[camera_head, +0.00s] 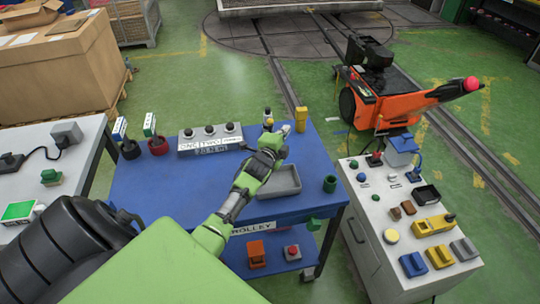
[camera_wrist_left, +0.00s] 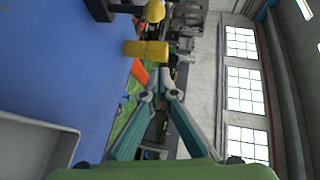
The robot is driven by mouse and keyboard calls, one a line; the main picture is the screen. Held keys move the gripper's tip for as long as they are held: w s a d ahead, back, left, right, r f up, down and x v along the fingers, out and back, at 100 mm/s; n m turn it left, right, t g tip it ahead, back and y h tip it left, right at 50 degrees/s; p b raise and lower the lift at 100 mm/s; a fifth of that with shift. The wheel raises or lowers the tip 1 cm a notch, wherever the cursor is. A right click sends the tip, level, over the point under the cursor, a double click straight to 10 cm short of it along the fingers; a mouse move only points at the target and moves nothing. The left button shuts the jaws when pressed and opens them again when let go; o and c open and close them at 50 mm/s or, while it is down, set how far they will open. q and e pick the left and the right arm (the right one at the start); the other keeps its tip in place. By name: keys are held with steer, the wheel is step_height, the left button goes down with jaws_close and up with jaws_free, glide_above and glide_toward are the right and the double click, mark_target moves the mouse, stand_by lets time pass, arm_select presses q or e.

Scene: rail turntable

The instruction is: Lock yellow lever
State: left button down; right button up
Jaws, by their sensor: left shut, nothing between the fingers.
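A yellow upright piece (camera_head: 301,119), which looks like the yellow lever, stands at the far edge of the blue trolley top (camera_head: 150,190). In the left wrist view a yellow block (camera_wrist_left: 146,50) shows ahead and to the left of the fingers, with a rounded yellow knob (camera_wrist_left: 155,11) beyond it. My left gripper (camera_head: 284,127) is just to the left of the yellow piece and above the trolley top. Its fingers (camera_wrist_left: 158,92) are shut and empty, apart from the yellow block. The lever's base is partly hidden. My right gripper is in neither view.
A grey tray (camera_head: 281,181) lies under my left arm, with a green cup (camera_head: 330,184) beside it. A grey button box (camera_head: 210,138) stands to the left. A white cabinet (camera_head: 365,225) with several parts stands right, and an orange machine (camera_head: 392,98) behind it.

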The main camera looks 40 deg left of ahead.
arm_select(q)
steer(key=shift+s+a+f+b+v, duration=0.45)
steer(key=shift+f+b+v, duration=0.6)
steer(key=shift+v, duration=7.7)
steer(key=s+d+f+n+g, duration=0.1)
steer(key=f, duration=0.1)
steer(key=s+d+f+n+g, duration=0.1)
steer(key=s+d+n, duration=0.1)
steer(key=shift+s+d+f+g+h, duration=0.2)
steer(key=shift+d+f+g+h, duration=0.1)
steer(key=shift+f+g+h, duration=0.1)
steer(key=s+d+f+n+g+h, duration=0.2)
steer(key=s+d+f+n+g, duration=0.2)
steer(key=s+d, duration=0.45)
steer(key=s+d+f+n+g+h, duration=0.2)
steer(key=s+d+f+n+g, duration=0.3)
steer(key=s, duration=0.7)
step_height(320, 180, down, 25)
steer(key=s+m+g+b, duration=0.1)
steer(key=s, duration=0.1)
steer(key=s+a+f+g+b, duration=0.1)
steer(key=s+a+f, duration=0.1)
steer(key=s+f, duration=1.5)
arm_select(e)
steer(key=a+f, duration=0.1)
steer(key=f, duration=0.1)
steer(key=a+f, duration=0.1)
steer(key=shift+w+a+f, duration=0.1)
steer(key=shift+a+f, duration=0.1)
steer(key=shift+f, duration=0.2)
